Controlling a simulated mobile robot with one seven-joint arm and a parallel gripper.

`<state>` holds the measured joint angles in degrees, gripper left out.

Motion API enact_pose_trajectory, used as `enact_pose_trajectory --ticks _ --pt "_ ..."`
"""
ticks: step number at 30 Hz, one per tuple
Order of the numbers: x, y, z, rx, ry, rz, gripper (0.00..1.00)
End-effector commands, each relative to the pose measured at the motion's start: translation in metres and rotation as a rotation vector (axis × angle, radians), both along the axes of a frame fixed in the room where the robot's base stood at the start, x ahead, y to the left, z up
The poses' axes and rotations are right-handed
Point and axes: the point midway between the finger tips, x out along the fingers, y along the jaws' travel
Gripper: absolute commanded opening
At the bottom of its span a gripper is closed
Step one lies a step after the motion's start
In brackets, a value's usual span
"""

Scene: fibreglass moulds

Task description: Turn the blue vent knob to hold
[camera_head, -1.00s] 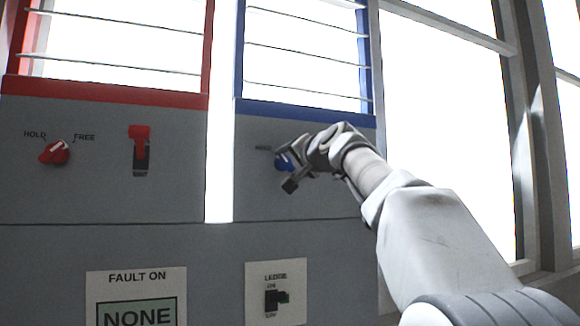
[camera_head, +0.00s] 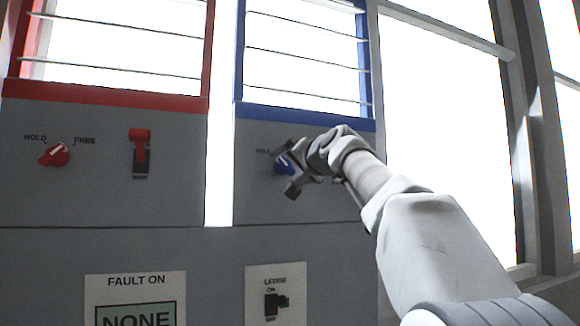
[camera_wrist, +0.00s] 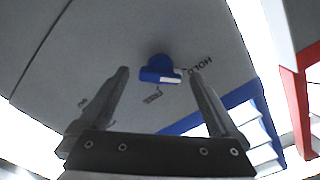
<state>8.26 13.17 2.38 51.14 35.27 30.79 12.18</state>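The blue vent knob (camera_head: 284,164) is on the grey panel below the blue-framed window, partly hidden by my gripper (camera_head: 286,168). In the wrist view the knob (camera_wrist: 158,68) shows a white stripe on one side, near the HOLD label (camera_wrist: 200,66). A second label beside it is too blurred to read. I cannot tell exactly which mark the stripe points to. My gripper (camera_wrist: 159,72) is open, with one finger on each side of the knob. Gaps show between the knob and both fingers in the wrist view.
A red knob (camera_head: 55,154) marked HOLD and FREE and a red lever switch (camera_head: 140,150) are at the left. Panel around the blue knob is mostly clear.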

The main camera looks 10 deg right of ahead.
Motion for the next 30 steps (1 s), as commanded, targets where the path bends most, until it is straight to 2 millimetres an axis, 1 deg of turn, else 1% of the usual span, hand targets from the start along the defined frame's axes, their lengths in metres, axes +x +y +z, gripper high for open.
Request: enact_pose_trajectory --ticks 7,11,14,17,24,30 --pt "-0.001 0.0 0.0 0.001 -0.001 0.0 0.97" --pt "-0.011 -0.003 -0.001 0.001 -0.001 -0.001 0.97" --pt "-0.026 -0.006 -0.002 0.001 -0.004 -0.003 0.97" --pt "-0.047 -0.01 -0.003 0.002 -0.004 -0.003 0.97" --pt "-0.103 -0.021 -0.003 0.001 -0.004 -0.003 0.97" --pt "-0.144 -0.029 -0.002 0.001 -0.003 -0.003 0.97"
